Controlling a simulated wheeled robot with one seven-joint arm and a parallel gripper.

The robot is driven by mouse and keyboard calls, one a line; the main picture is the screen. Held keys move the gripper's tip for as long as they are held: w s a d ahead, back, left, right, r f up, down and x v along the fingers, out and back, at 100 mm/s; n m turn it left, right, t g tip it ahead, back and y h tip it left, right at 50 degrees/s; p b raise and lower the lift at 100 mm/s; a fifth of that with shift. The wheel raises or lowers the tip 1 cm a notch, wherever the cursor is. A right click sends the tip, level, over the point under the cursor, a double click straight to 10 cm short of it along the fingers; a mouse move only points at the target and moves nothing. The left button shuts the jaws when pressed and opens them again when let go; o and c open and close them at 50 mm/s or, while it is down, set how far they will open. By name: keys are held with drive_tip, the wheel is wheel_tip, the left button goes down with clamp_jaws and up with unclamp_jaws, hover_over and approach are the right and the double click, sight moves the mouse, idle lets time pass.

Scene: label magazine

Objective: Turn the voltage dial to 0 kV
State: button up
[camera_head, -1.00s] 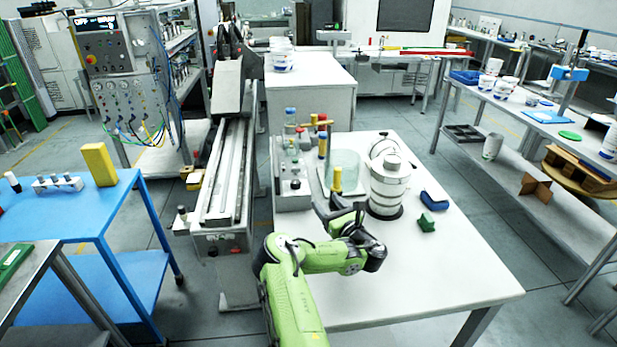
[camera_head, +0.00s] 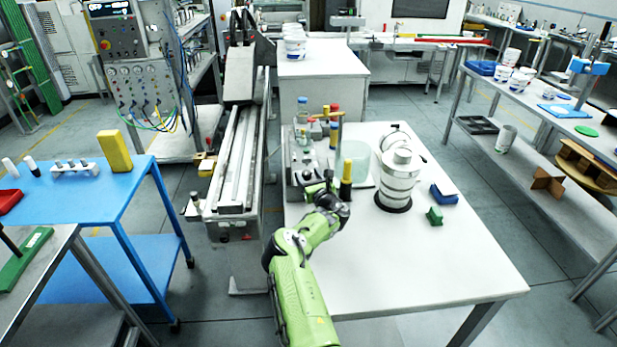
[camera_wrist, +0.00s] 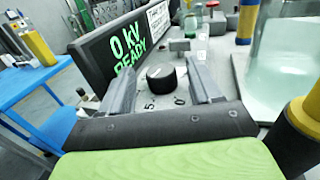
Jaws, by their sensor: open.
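The voltage dial (camera_wrist: 160,77) is a black round knob with a white line on its top. It sits on a grey panel with printed numbers, partly hidden. Behind it a dark display (camera_wrist: 122,47) shows "0 kV READY" in green. My gripper (camera_wrist: 160,69) is open, with one grey finger on each side of the dial in the wrist view. I cannot tell whether either finger touches it. In the head view my gripper (camera_head: 314,186) is at the front of the grey device (camera_head: 296,172) on the white table; the dial is not clear there.
A yellow-topped black cylinder (camera_head: 346,182) stands close right of my gripper. Small bottles stand at the device's back. The table's front (camera_head: 420,285) is clear.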

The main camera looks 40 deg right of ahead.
drive_tip(key=shift+w+d, duration=0.1)
drive_tip(key=shift+w, duration=0.1)
drive_tip(key=shift+c, duration=0.3)
drive_tip(key=c, duration=1)
drive_tip(key=shift+o, duration=0.2)
drive_tip(key=n+y+b, duration=0.1)
drive_tip(key=n+t+y+b, duration=0.1)
drive_tip(key=y, duration=0.1)
drive_tip(key=shift+s+d+f+y+b, duration=0.1)
drive_tip(key=shift+d+f+y+b, duration=0.05)
drive_tip(key=shift+d+y+b, duration=0.2)
drive_tip(key=n+y+b, duration=0.2)
drive_tip(key=b, duration=0.3)
drive_tip(key=shift+d+t, duration=0.1)
drive_tip(key=shift+t, duration=0.2)
drive_tip(key=shift+n+y+b, duration=0.3)
drive_tip(key=shift+y+b, duration=0.15)
drive_tip(key=shift+b, duration=1.05)
